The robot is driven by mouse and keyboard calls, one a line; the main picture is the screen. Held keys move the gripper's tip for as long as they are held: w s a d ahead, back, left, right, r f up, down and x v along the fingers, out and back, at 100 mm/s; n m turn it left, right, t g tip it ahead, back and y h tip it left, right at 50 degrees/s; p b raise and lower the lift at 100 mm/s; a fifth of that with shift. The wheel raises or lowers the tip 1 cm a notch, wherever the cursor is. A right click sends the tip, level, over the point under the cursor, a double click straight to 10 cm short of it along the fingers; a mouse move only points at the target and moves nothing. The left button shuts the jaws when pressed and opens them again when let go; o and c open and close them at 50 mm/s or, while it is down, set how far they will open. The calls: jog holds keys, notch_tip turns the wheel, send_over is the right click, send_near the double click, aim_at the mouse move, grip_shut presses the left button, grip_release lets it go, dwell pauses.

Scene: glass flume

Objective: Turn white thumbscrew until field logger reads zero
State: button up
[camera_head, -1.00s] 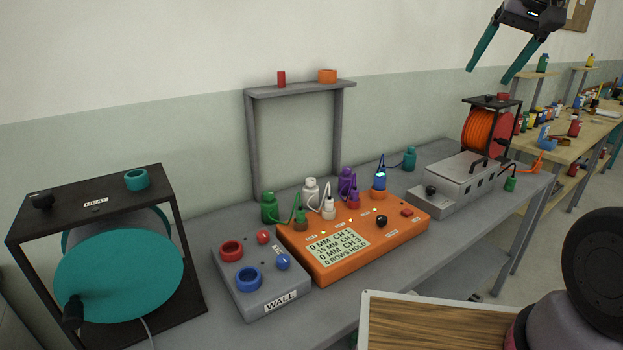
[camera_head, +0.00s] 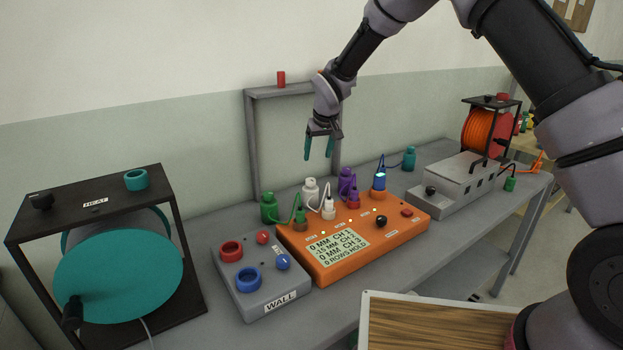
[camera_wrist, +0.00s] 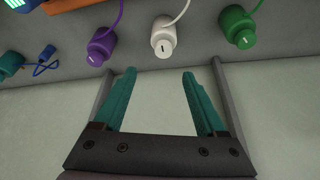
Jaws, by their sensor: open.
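The orange field logger (camera_head: 360,262) lies on the grey bench. Its screen (camera_head: 339,247) seems to read 0 MM CH 1, -15 MM CH 2, 0 MM CH 3, 0 ROWS HOLD. The white thumbscrew (camera_head: 310,190) stands behind the logger, between a green one (camera_head: 268,207) and a purple one (camera_head: 346,182), with a white cord to a white plug (camera_head: 328,211). It also shows in the wrist view (camera_wrist: 163,38), with a dark mark on its end. My gripper (camera_head: 318,156) is open and empty, above and behind the white thumbscrew, apart from it.
A grey shelf frame (camera_head: 251,140) stands close behind my gripper, with a red cylinder (camera_head: 281,78) on top. A grey WALL box (camera_head: 262,290) sits left of the logger, a grey metal box (camera_head: 458,183) right. A teal reel (camera_head: 120,275) stands at far left.

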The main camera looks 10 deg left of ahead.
aim_at(311, 180)
jog(key=x, duration=1.1)
jog(key=shift+s+a+f, duration=0.1)
jog(key=shift+a+f, duration=0.25)
jog(key=shift+f, duration=0.05)
grip_shut()
